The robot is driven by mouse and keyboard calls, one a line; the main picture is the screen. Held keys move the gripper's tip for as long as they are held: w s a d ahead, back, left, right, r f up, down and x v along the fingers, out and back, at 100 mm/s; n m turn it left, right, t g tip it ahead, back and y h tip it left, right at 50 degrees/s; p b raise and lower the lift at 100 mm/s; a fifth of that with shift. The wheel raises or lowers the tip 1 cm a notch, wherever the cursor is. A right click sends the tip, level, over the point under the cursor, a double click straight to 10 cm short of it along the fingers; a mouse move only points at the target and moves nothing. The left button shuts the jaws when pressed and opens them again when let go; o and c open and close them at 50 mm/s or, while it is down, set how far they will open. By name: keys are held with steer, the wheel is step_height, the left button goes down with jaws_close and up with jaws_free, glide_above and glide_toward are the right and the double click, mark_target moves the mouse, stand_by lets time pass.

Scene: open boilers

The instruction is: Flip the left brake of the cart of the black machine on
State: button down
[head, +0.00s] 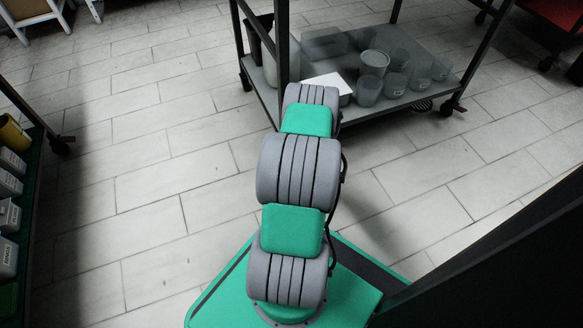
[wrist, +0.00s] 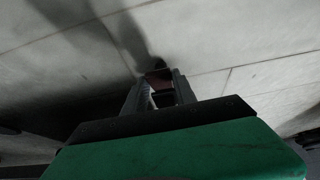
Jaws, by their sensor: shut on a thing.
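A dark-framed cart (head: 405,105) stands ahead at the top of the head view. Its black machine is out of view. A caster (head: 246,82) shows at its left end and another (head: 452,106) at its front right. The left brake cannot be made out in the head view, and my arm covers part of the cart's front left. My gripper (wrist: 158,86) is low over the floor in the wrist view, its fingers shut on a small dark reddish part (wrist: 158,77). I cannot tell for sure that this part is the brake. My arm hides the gripper in the head view.
The cart's lower shelf holds several grey cups (head: 397,84) and a white sheet (head: 328,83). A green-edged rack (head: 37,190) with containers stands at the left edge. A large black surface (head: 500,250) fills the lower right. The tiled floor (head: 140,150) is clear between.

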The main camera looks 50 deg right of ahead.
steer(key=t, duration=0.1)
steer(key=f+t+h, duration=0.1)
steer(key=s+f+t+h, duration=0.1)
steer(key=shift+a+f+t, duration=0.15)
steer(key=shift+a+t, duration=0.15)
steer(key=shift+a, duration=0.05)
steer(key=shift+f+t+h, duration=0.55)
steer(key=shift+t+h, duration=0.05)
steer(key=shift+t, duration=0.4)
steer(key=shift+f+t+h, duration=0.35)
steer(key=shift+t+h, duration=0.15)
steer(key=shift+t, duration=0.3)
steer(key=shift+w, duration=0.1)
steer(key=c, duration=1)
jaws_free()
steer(key=shift+d, duration=0.1)
